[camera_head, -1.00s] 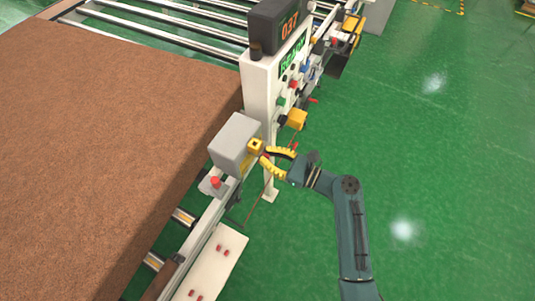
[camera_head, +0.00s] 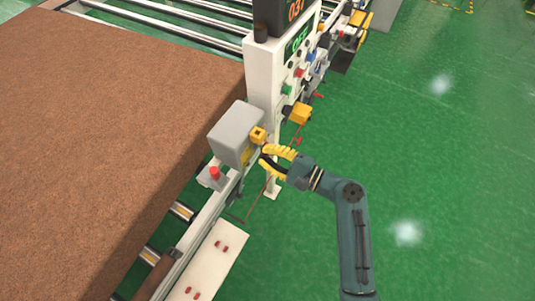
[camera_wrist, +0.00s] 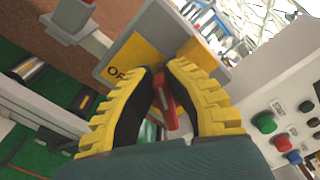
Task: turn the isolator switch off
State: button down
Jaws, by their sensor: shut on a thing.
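The isolator switch is a grey box (camera_head: 233,132) on the machine's side rail, with a yellow block (camera_head: 258,134) on its face. In the wrist view a yellow plate (camera_wrist: 138,57) with letters starting "OF" shows on the grey box. My gripper (camera_head: 262,153) is at the box's face, its yellow fingers closed in. In the wrist view my gripper (camera_wrist: 163,75) is shut on the red switch handle (camera_wrist: 170,108), which shows between the fingers. The fingers hide part of the handle and plate.
A white control post (camera_head: 266,85) with a green display reading "OFF" (camera_head: 299,40) and several buttons stands behind. A red button (camera_head: 214,172) on a grey base is left of the box. A large brown slab (camera_head: 110,120) lies left; green floor is clear at right.

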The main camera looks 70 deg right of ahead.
jog(key=n+b, duration=0.1)
jog(key=f+n+b, duration=0.1)
jog(key=n+b, duration=0.1)
jog(key=shift+a+f+n, duration=0.2)
jog(key=shift+n, duration=0.1)
jog(key=shift+f+n+b, duration=0.2)
jog(key=shift+n+b, duration=0.9)
jog(key=shift+n, duration=0.4)
jog(key=c, duration=1.1)
grip_release()
jog(key=shift+w+r, duration=0.1)
jog(key=s, duration=0.4)
jog(key=s+a, duration=0.1)
jog(key=s, duration=0.3)
jog(key=s+a, duration=0.1)
jog(key=s, duration=0.3)
jog(key=shift+a, duration=0.1)
